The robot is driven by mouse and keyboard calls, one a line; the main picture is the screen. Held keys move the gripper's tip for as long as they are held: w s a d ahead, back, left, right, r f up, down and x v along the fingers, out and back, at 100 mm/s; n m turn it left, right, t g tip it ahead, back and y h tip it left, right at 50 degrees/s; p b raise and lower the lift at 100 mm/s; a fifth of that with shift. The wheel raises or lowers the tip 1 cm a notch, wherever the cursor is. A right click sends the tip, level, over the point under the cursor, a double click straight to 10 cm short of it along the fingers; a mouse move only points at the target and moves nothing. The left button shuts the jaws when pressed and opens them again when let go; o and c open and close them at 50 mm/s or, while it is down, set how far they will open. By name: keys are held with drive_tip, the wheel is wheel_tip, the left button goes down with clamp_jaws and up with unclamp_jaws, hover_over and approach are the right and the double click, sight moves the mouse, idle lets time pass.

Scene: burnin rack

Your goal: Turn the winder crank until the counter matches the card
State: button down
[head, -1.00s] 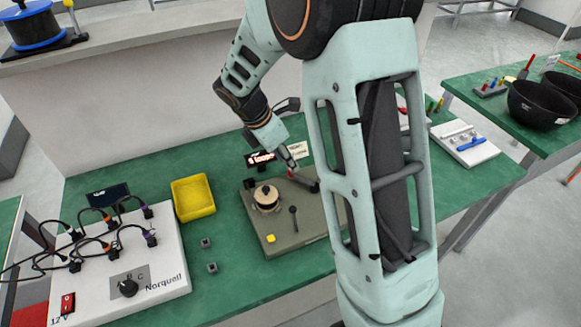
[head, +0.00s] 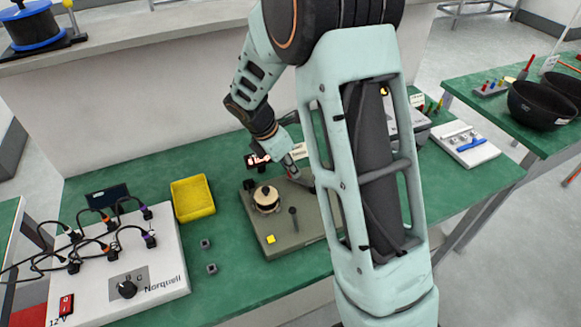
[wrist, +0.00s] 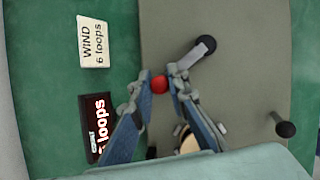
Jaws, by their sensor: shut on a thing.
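The winder is a grey-green plate (head: 290,240) on the green bench. It bears a pale spool (head: 266,198), a black-topped peg (head: 294,211) and a crank. In the wrist view the crank's grey arm (wrist: 190,62) runs from a black round end to a red knob (wrist: 159,84). My gripper (wrist: 160,84) is shut on that red knob; it also shows in the head view (head: 295,172). The dark counter (wrist: 97,120) shows lit "loops"; its number is partly hidden by a finger and I cannot read it. The white card (wrist: 93,42) reads "WIND 6 loops".
A yellow tray (head: 192,196) and two small dark cubes lie left of the winder. A white box with cables (head: 150,270) stands further left. A white switch panel (head: 464,143) is at the right. My arm hides the winder's right part.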

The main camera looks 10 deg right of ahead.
idle(0.4)
drive_tip(key=w+d+m+p, duration=0.1)
drive_tip(key=m, duration=0.1)
drive_tip(key=d+m+g+p, duration=0.1)
drive_tip(key=m, duration=0.1)
drive_tip(key=shift+w+r+g, duration=0.1)
drive_tip(key=shift+w+g, duration=0.2)
drive_tip(key=shift+w, duration=0.05)
drive_tip(key=shift+w+d+m+g+p, duration=0.3)
drive_tip(key=shift+d+m+g+p, duration=0.25)
drive_tip(key=shift+m, duration=0.65)
drive_tip(key=shift+w+d+m+g, duration=0.15)
drive_tip(key=shift+d+m+g, duration=0.2)
drive_tip(key=shift+d+m, duration=0.7)
drive_tip(key=shift+a+m, duration=0.1)
drive_tip(key=shift+m, duration=0.15)
drive_tip(key=c, duration=1.9)
unclamp_jaws()
